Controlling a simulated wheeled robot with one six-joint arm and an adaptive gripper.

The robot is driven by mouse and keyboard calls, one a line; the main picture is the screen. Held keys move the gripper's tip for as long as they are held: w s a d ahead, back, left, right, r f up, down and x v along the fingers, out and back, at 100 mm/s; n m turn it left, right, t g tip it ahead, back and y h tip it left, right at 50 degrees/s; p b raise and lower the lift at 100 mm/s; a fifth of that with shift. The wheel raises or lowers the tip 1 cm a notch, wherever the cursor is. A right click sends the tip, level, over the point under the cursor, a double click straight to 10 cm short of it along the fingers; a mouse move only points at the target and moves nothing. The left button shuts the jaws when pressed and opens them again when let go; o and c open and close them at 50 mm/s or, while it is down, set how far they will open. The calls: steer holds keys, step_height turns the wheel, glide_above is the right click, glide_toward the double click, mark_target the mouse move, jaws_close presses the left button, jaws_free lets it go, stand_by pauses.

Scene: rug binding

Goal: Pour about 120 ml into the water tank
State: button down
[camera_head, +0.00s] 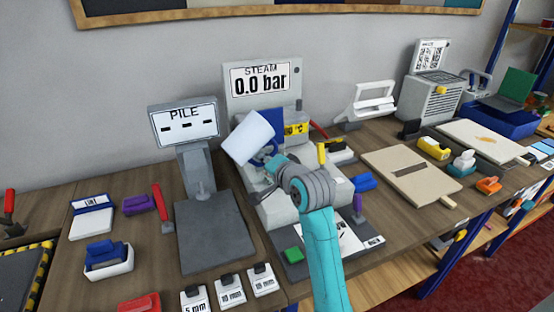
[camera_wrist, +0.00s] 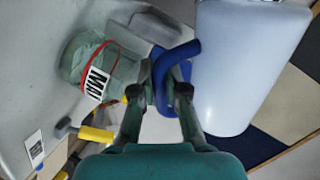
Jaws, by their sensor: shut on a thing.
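A white jug (camera_head: 248,137) with a blue handle (camera_wrist: 170,68) is held up in front of the steam station (camera_head: 262,80), which reads 0.0 bar. My gripper (camera_wrist: 164,95) is shut on the blue handle. The jug leans over in the head view, and its white body (camera_wrist: 245,65) fills the right of the wrist view. A clear greenish water tank (camera_wrist: 92,62) with a red line and a MAX label is at the left of the wrist view. The jug's contents, any stream and the water level are not visible to me. In the head view the tank cannot be made out behind the jug and gripper.
The PILE gauge (camera_head: 184,125) stands left of the station, over a dark plate (camera_head: 213,235). A yellow-handled part (camera_head: 321,153) rises close to the right of my gripper. A beige board (camera_head: 408,172) lies on the bench further right.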

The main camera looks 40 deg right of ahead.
steer(key=shift+a+f, duration=0.1)
steer(key=shift+f, duration=0.1)
steer(key=shift+s+a+f+m, duration=0.1)
steer(key=shift+a+f+m, duration=0.05)
steer(key=shift+a+m, duration=0.15)
steer(key=shift+a+f+m+y, duration=0.2)
steer(key=shift+f+m+y, duration=0.2)
steer(key=shift+f, duration=0.3)
stand_by(1.0)
steer(key=shift+d+r+p, duration=0.1)
steer(key=shift+r+p, duration=0.05)
steer(key=shift+p, duration=0.35)
steer(key=shift+a+f, duration=0.2)
steer(key=shift+f, duration=0.05)
steer(key=r, duration=0.1)
steer(key=r+n, duration=0.1)
steer(key=shift+d+r+h, duration=0.35)
steer(key=shift+d+h, duration=0.05)
steer(key=shift+d+f+n, duration=0.35)
steer(key=shift+f+n, duration=0.05)
steer(key=shift+n, duration=0.1)
steer(key=shift+d+f+n+h, duration=0.1)
steer(key=shift+n+h, duration=0.2)
steer(key=shift+d+r+n+h, duration=0.3)
steer(key=shift+d+r+n, duration=0.2)
steer(key=shift+r+n, duration=0.1)
